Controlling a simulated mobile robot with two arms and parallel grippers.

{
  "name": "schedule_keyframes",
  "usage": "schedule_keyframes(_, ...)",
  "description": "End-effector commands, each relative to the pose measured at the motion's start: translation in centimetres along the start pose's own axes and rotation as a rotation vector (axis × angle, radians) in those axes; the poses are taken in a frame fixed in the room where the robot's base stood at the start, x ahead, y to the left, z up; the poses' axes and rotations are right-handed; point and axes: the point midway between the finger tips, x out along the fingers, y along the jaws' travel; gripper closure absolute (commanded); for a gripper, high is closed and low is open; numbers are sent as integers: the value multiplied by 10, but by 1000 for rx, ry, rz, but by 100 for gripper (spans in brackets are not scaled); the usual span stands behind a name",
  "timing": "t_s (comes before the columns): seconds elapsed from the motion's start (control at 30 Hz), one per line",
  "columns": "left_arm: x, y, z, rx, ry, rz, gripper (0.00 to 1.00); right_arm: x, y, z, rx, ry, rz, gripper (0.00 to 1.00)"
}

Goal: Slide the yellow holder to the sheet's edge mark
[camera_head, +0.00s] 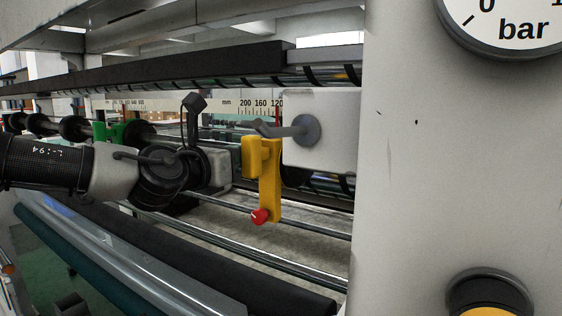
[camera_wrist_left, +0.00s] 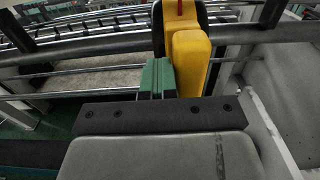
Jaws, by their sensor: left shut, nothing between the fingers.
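The yellow holder (camera_head: 268,185) hangs upright near the middle of the head view, with a red knob (camera_head: 260,216) at its lower end. It also shows in the left wrist view (camera_wrist_left: 190,62) as a tall yellow block. My left gripper (camera_head: 222,168) is just left of the holder in the head view. In the left wrist view its green fingers (camera_wrist_left: 157,78) are shut and empty, close beside the holder's left side; I cannot tell whether they touch. A scale (camera_head: 255,104) marked in mm runs behind. I cannot clearly make out the sheet's edge mark. My right gripper is not in view.
A grey handle with a round hub (camera_head: 301,130) sits just right of the holder's top. A white machine panel (camera_head: 430,190) with a bar gauge (camera_head: 510,22) fills the right. Rails (camera_head: 270,262) run below. Green holders (camera_head: 113,132) stand at the left.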

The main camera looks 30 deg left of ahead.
Motion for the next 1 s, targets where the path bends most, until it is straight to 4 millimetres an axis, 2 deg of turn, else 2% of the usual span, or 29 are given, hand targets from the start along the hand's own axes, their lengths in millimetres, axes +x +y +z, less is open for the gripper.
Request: schedule_keyframes(1.0, 0, -16, -1, 1, 3, -2, 100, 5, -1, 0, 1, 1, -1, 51)
